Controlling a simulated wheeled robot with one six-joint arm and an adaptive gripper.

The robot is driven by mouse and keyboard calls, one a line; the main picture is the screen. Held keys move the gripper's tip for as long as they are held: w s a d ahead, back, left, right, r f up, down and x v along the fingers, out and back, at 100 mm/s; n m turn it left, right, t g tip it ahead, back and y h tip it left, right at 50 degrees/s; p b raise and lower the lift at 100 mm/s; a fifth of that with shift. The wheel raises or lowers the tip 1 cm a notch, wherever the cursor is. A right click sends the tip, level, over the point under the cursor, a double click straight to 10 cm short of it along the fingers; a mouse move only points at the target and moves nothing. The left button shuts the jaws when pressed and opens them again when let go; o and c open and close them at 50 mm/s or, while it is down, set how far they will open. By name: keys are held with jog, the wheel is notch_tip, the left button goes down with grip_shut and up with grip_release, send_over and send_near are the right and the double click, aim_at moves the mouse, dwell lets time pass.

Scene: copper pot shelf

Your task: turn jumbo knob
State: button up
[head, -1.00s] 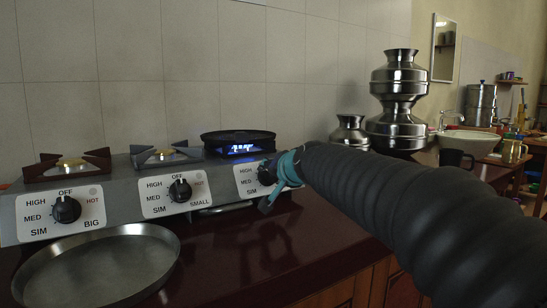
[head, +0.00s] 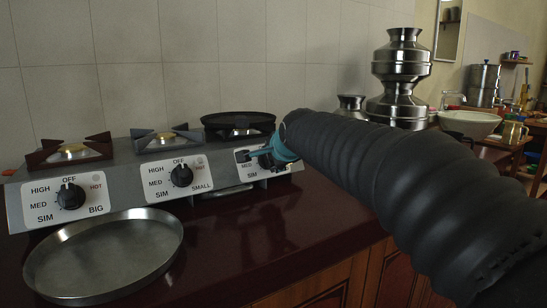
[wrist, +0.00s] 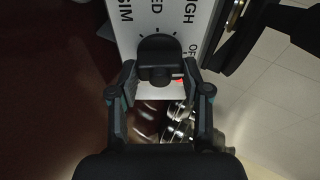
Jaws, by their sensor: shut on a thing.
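The rightmost black knob (head: 265,160) sits on its white dial plate on the grey stove's front, below the right burner (head: 238,125). My gripper (head: 283,152), with teal fingers, reaches it from the right and partly hides it and the dial lettering. In the wrist view my gripper (wrist: 158,76) has one finger on each side of the black knob (wrist: 158,54), shut on it. SIM, part of MED and HIGH, and the start of OFF show around the knob there. No flame shows at the right burner. The knob's pointer is hard to make out.
The left knob (head: 70,196) and middle knob (head: 181,175) are on the same stove front. A round metal plate (head: 102,258) lies before the stove on the dark red counter (head: 235,245). Steel pots (head: 400,85) stand behind my arm, with a white bowl (head: 470,122) further right.

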jog(key=shift+m, duration=0.4)
jog(key=o, duration=1.2)
jog(key=shift+c, duration=0.2)
jog(key=shift+s, duration=0.1)
jog(key=v, duration=1.2)
jog(key=shift+a+r, duration=0.1)
